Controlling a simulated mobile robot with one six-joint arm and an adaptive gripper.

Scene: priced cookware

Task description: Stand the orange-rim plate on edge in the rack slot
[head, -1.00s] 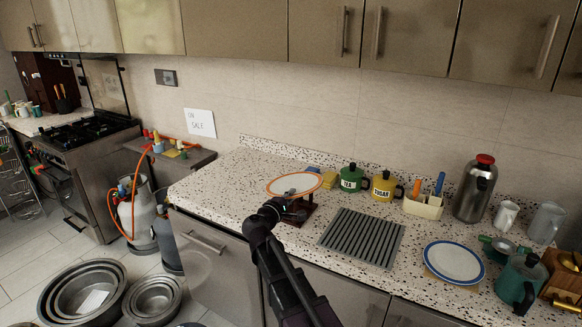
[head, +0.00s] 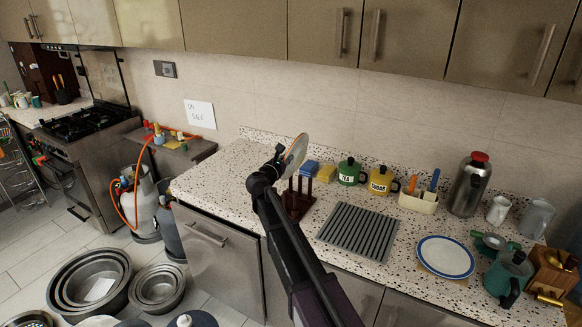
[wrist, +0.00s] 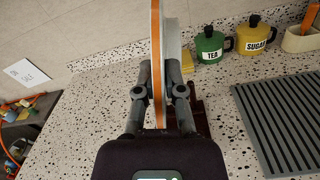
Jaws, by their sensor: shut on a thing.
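The orange-rim plate (head: 297,152) is held up on edge above the counter in the head view. In the wrist view the plate (wrist: 156,45) shows nearly edge-on, as an upright orange and white band. My gripper (head: 281,157) is shut on it, with one finger on each side of the plate in the wrist view (wrist: 158,78). The dark brown rack (head: 298,203) stands on the counter below the plate, partly hidden by my arm. In the wrist view the rack (wrist: 202,118) is mostly hidden behind the right finger. The plate is above the rack and looks apart from it.
A blue and a yellow sponge (head: 326,174) lie behind the rack. The green tea pot (head: 349,173) and yellow sugar pot (head: 380,182) stand to the right. A ridged grey drain mat (head: 360,232) and a blue-rim plate (head: 445,257) lie further right. The counter left of the rack is clear.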

